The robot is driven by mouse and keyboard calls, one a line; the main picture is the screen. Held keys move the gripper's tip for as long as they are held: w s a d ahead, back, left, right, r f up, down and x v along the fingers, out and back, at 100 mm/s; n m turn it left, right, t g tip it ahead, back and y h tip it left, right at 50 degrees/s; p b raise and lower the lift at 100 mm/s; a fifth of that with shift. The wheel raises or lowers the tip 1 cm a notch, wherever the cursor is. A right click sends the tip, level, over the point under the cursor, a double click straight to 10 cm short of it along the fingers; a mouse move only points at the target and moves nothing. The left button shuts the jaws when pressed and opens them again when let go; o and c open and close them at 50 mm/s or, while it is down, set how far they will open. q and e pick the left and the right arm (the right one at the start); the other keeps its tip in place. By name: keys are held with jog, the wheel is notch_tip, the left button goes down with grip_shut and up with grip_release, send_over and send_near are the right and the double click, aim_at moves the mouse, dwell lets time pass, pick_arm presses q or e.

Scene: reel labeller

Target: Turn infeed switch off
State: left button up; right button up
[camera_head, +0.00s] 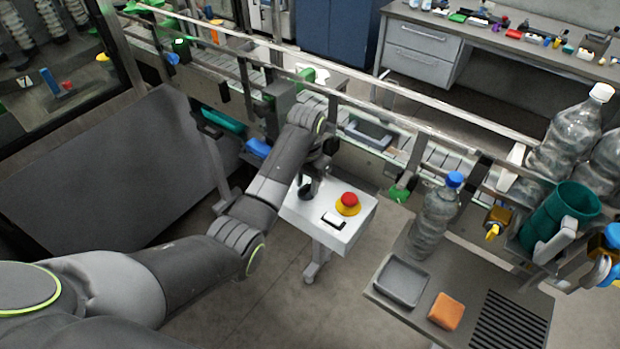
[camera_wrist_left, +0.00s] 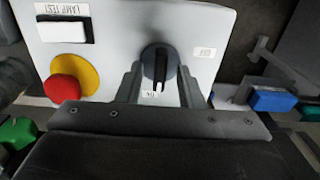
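The white control box (camera_head: 328,222) stands beside the conveyor. In the left wrist view the box face (camera_wrist_left: 108,60) carries a dark rotary switch (camera_wrist_left: 157,62). The switch's light mark points down towards a label that seems to read ON, upside down. Another small label (camera_wrist_left: 204,52), perhaps OFF, sits to its right. My left gripper (camera_wrist_left: 158,82) is open, with one finger on each side of the switch; I cannot tell whether they touch it. In the head view my left gripper (camera_head: 308,190) is over the box's left part, and the switch is mostly hidden.
A red emergency button on a yellow base (camera_head: 348,203) and a white lamp-test button (camera_head: 334,220) are close by on the box. The conveyor rail (camera_head: 370,108) runs behind. A side table (camera_head: 465,325) holds a grey tray (camera_head: 402,281), an orange block (camera_head: 446,311) and a bottle (camera_head: 435,222).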

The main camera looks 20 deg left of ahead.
pick_arm(q)
jog(key=shift+s, duration=0.1)
pick_arm(e)
jog(key=shift+s, duration=0.1)
pick_arm(q)
jog(key=shift+s, duration=0.1)
jog(key=shift+c, duration=0.7)
grip_shut()
pick_arm(e)
jog(key=shift+s+d, duration=0.15)
jog(key=shift+d, duration=0.15)
